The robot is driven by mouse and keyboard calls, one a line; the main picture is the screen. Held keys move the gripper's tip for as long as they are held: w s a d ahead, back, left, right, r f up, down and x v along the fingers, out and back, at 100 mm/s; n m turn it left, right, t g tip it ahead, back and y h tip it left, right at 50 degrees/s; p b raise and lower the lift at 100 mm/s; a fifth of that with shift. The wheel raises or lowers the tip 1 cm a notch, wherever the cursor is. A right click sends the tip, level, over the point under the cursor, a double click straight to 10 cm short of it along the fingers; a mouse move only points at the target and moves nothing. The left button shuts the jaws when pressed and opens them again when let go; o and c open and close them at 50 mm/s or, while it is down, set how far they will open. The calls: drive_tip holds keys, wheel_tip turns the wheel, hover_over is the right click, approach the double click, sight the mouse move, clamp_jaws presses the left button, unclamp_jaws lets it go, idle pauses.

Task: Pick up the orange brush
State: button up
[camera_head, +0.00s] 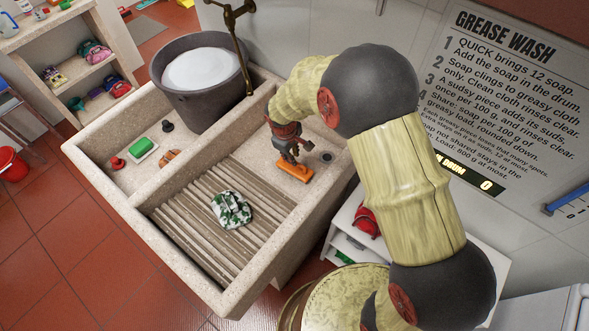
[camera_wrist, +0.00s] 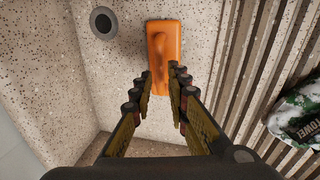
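The orange brush (camera_head: 293,172) lies on the flat stone floor of the sink, beside the ridged washboard. It shows in the wrist view (camera_wrist: 164,40) as an orange block with a raised handle. My gripper (camera_head: 291,158) is right over it, pointing down. In the wrist view my gripper (camera_wrist: 161,82) is open, with one finger on each side of the brush's near end. A gap shows between the fingers, and I cannot tell whether either finger touches the brush. The fingers hide part of the brush in the head view.
A drain hole (camera_wrist: 103,22) is left of the brush in the wrist view. A green and white towel (camera_head: 232,209) lies on the washboard ridges (camera_head: 190,222). A grey drum (camera_head: 200,100) with white contents stands at the back. Stone walls (camera_head: 340,185) bound the basin.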

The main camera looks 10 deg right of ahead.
drive_tip(key=f, duration=0.2)
drive_tip(key=f+b, duration=0.1)
drive_tip(key=w+f+b, duration=0.1)
drive_tip(key=f, duration=0.1)
drive_tip(key=shift+d+f, duration=0.3)
drive_tip(key=shift+d, duration=0.05)
drive_tip(key=shift+s, duration=0.1)
drive_tip(key=shift+c, duration=1.3)
clamp_jaws()
drive_tip(key=shift+r, duration=0.1)
